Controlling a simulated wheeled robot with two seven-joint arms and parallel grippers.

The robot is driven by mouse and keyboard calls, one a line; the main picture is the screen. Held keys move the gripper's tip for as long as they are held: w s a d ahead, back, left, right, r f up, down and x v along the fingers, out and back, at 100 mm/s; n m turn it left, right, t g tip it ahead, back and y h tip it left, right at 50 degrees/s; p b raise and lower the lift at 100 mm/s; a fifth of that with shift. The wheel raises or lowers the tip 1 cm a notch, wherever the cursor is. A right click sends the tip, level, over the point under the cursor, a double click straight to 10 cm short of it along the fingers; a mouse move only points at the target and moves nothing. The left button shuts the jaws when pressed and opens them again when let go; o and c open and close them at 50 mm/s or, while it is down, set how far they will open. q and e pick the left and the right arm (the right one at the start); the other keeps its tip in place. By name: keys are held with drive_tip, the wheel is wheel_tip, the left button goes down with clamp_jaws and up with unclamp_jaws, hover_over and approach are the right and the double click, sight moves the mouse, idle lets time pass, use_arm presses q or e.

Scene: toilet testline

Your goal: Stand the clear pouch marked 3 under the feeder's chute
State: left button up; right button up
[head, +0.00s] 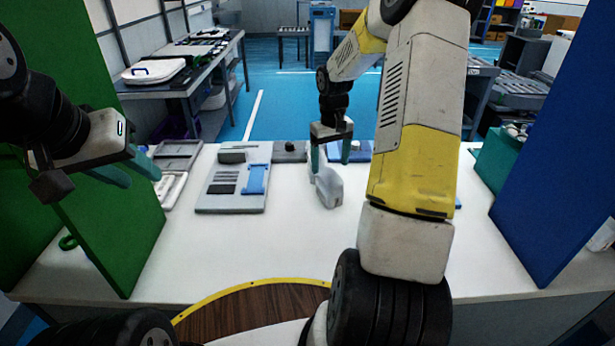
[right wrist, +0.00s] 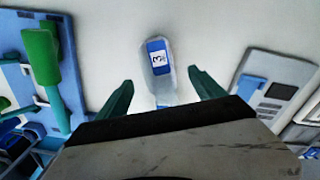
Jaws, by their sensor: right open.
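The clear pouch marked 3 (right wrist: 161,70) shows its blue label in the right wrist view. In the head view the pouch (head: 328,188) is on the white table under my right gripper; whether it stands or leans is unclear. My right gripper (head: 330,160) is open, its fingers (right wrist: 162,90) apart on either side of the pouch's line, with visible gaps. A blue unit with a green arm-like part (right wrist: 42,57), possibly the feeder and chute, is at left in the right wrist view. My left gripper (head: 143,180) is open and empty at the left.
A grey panel device with a blue part (head: 231,205) lies left of the pouch. A green panel (head: 105,200) and a blue panel (head: 555,150) stand at the table's sides. The white table's (head: 250,245) front middle is clear. My right arm hides part of the table.

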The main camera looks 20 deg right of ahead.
sight(330, 184)
drive_tip(key=shift+w+d+f, duration=0.1)
drive_tip(key=shift+w+f, duration=0.05)
drive_tip(key=shift+f, duration=0.35)
drive_tip(key=shift+w+f, duration=0.15)
drive_tip(key=shift+f, duration=0.3)
drive_tip(key=f, duration=0.7)
drive_tip(key=shift+s+f, duration=0.1)
drive_tip(key=shift+s, duration=0.15)
drive_tip(key=c, duration=1.6)
drive_tip(key=shift+o, duration=0.2)
